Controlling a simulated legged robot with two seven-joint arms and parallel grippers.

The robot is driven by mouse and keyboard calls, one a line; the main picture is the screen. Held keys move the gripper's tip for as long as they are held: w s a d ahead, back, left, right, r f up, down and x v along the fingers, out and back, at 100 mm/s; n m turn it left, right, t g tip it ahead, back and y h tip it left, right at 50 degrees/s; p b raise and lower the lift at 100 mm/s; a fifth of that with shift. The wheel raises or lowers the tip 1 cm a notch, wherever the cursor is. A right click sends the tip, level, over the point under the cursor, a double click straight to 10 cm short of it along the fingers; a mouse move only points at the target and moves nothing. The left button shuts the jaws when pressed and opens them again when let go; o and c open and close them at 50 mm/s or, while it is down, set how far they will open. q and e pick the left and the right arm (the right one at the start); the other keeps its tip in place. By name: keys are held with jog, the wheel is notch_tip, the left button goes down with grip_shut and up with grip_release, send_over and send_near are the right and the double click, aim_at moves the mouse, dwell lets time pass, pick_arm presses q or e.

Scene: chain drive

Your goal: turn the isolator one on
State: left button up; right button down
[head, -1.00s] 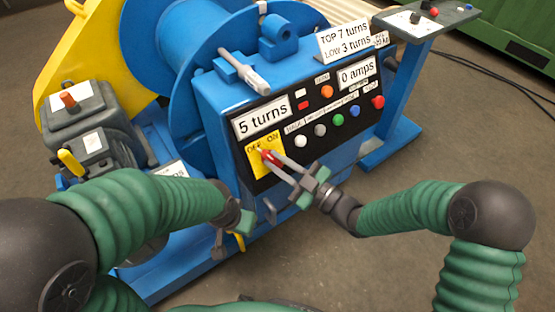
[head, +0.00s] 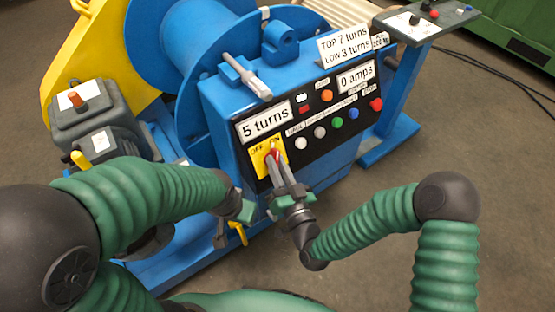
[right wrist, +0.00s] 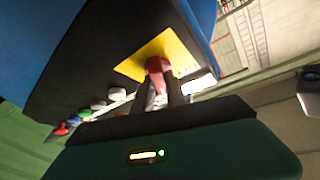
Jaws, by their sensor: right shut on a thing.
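The isolator is a red handle (head: 273,154) on a yellow plate (head: 259,163) marked OFF and ON, at the lower left of the black control panel. My right gripper (head: 276,167) is shut on the red handle. The handle's tip lies near the ON label; the fingers partly hide the handle. In the right wrist view the red handle (right wrist: 155,66) stands between the fingers, in front of the yellow plate (right wrist: 173,45). My left gripper (head: 240,213) hangs below and left of the panel, away from the isolator; its jaws do not show clearly.
Right of the isolator are several coloured buttons, including white (head: 302,143) and green (head: 338,122). Signs read 5 turns (head: 265,121) and 0 amps (head: 356,76). A grey motor housing (head: 88,120) stands at the left. The floor at the right is open.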

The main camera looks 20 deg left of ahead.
pick_arm(q)
jog(key=shift+w+p+v, duration=0.2)
jog(key=shift+p+v, duration=0.55)
jog(key=shift+v, duration=0.1)
jog(key=shift+w+p+v, duration=0.15)
jog(key=shift+p+v, duration=0.55)
jog(key=shift+v, duration=0.1)
pick_arm(e)
jog(key=shift+m+h, duration=1.6)
jog(key=shift+m, duration=1)
pick_arm(q)
jog(key=shift+r, duration=0.15)
pick_arm(e)
jog(key=c, duration=1.4)
grip_release()
jog(key=shift+o, duration=0.2)
jog(key=shift+t, duration=0.3)
pick_arm(q)
jog(key=shift+s, duration=0.1)
